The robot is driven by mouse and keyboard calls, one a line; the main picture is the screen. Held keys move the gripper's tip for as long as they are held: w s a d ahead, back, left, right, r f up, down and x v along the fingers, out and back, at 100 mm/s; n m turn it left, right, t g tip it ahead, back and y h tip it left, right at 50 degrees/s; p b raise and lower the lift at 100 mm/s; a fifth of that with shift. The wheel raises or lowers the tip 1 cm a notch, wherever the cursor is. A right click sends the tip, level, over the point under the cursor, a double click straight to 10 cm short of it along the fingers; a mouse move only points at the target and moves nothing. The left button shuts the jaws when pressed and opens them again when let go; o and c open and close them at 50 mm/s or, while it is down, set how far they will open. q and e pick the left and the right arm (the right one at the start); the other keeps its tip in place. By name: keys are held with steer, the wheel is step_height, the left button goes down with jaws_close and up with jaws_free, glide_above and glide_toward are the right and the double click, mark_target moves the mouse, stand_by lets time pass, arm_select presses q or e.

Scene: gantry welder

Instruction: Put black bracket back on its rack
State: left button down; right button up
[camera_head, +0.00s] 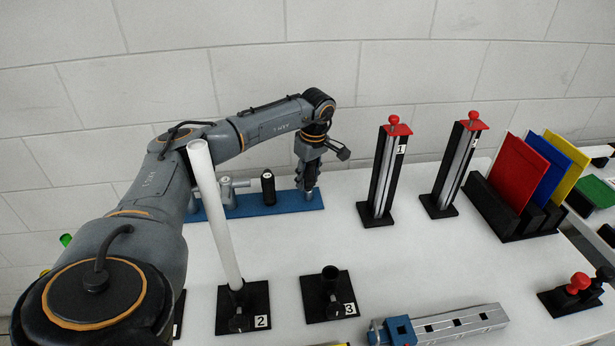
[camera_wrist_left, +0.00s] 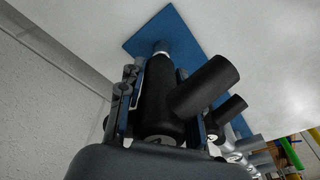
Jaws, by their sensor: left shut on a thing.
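The blue rack (camera_head: 245,211) lies at the back of the table, left of centre. My left gripper (camera_head: 309,184) points down over its right end and is shut on a black bracket. In the left wrist view the held black bracket (camera_wrist_left: 160,95) sits between the two fingers, with a stub angled to the right. A silver peg (camera_wrist_left: 161,47) shows at its far end against the blue rack (camera_wrist_left: 150,28); the exact seating is hidden. Another black bracket (camera_head: 268,187) stands on the rack beside the gripper. My right gripper is not in view.
Silver parts (camera_head: 227,190) stand further left on the rack. A white tube (camera_head: 215,215) rises from holder 2 (camera_head: 256,300) in front of my arm. Holder 3 (camera_head: 314,301) is empty. Two red-topped stands (camera_head: 366,210) are to the right.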

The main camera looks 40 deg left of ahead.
mark_target(309, 190)
arm_select(q)
steer(key=shift+d, duration=0.2)
steer(key=shift+f, duration=0.1)
stand_by(0.4)
steer(key=shift+f+b, duration=1.2)
steer(key=shift+f, duration=1)
steer(key=c, duration=0.8)
jaws_free()
steer(key=shift+r, duration=0.1)
steer(key=shift+r, duration=0.1)
steer(key=r, duration=0.4)
steer(key=d+r, duration=0.1)
steer(key=r, duration=0.6)
steer(key=shift+d+r, duration=0.25)
steer(key=shift+r, duration=0.15)
